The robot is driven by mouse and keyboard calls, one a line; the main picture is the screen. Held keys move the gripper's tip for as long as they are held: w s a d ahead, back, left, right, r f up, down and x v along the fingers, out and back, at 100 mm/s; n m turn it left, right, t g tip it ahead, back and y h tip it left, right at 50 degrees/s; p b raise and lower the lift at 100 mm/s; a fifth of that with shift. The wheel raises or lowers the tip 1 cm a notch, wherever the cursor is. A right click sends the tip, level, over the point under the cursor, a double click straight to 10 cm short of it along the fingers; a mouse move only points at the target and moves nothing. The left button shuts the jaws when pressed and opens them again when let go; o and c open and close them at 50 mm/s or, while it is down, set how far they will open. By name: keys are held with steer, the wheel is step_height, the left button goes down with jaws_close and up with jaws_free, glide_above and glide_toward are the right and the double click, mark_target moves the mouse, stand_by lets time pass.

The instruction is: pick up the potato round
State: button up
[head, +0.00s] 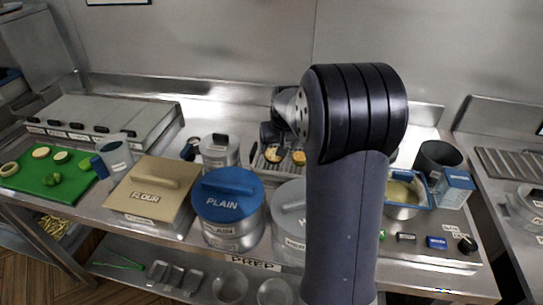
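My arm rises in front of the counter, and its dark gripper (270,143) points down at the rack behind the lidded pots. I cannot tell whether the fingers are apart or closed. Two golden-brown rounds lie on the rack: one (273,155) just below the gripper, the other (299,158) to its right. Pale round slices (41,152) and (61,156) lie on the green board (35,182) at the far left. Which of these is the potato round is not clear from their look. My arm hides the counter right of the rack.
A flour bin (150,192), a blue-lidded pot (228,205) labelled PLAIN and a grey-lidded pot (290,222) stand in front of the rack. A steel canister (219,152) is left of it.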

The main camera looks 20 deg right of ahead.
mark_target(274, 155)
steer(key=shift+w+p+x, duration=0.25)
steer(key=shift+p+x, duration=0.1)
steer(key=shift+x, duration=1.1)
steer(key=shift+w+p+x, duration=0.2)
steer(key=shift+p+x, duration=0.15)
steer(key=shift+x, duration=1.1)
steer(key=shift+a+r, duration=0.15)
steer(key=shift+r, duration=0.05)
steer(key=shift+c, duration=0.4)
steer(key=c, duration=0.7)
